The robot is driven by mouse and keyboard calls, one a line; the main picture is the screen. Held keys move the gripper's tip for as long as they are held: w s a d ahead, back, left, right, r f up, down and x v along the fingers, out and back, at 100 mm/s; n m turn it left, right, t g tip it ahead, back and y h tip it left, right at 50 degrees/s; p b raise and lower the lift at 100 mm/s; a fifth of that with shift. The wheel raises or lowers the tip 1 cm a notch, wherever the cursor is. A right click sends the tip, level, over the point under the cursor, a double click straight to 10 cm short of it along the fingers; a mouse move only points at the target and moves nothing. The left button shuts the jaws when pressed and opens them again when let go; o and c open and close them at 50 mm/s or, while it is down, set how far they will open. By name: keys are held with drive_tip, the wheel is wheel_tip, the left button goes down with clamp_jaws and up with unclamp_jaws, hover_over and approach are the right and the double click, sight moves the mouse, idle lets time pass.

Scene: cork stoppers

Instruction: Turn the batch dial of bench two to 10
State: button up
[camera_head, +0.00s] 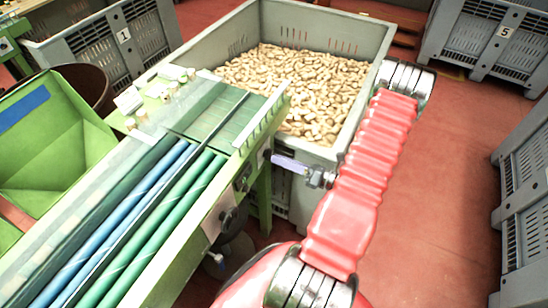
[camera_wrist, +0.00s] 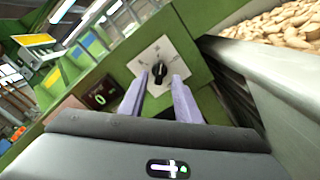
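In the wrist view, a black dial knob (camera_wrist: 159,69) sits on a white square plate (camera_wrist: 178,52) with small marks, fixed to a green panel. The marks are too small to read. A small dark display (camera_wrist: 101,93) beside it appears to show 0. My gripper (camera_wrist: 161,80) has two pale purple fingers, apart, one on each side of the knob in this view. I cannot tell whether they touch it. In the head view my gripper (camera_head: 275,158) points left at the side of the green bench (camera_head: 200,250), its tips close to it; the dial is not clear there.
A large grey crate (camera_head: 190,52) full of corks (camera_head: 300,85) stands right behind the bench end, close to my arm. More grey crates, marked 1 (camera_head: 108,50) and 5 (camera_head: 480,45), stand around. Red floor (camera_head: 440,190) is free to the right.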

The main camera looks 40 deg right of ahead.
sight(268, 154)
drive_tip(key=shift+x, duration=1.65)
drive_tip(key=c, duration=0.7)
drive_tip(key=shift+c, duration=0.2)
drive_tip(key=shift+n, duration=0.3)
drive_tip(key=shift+d+n, duration=0.1)
drive_tip(key=shift+n, duration=1)
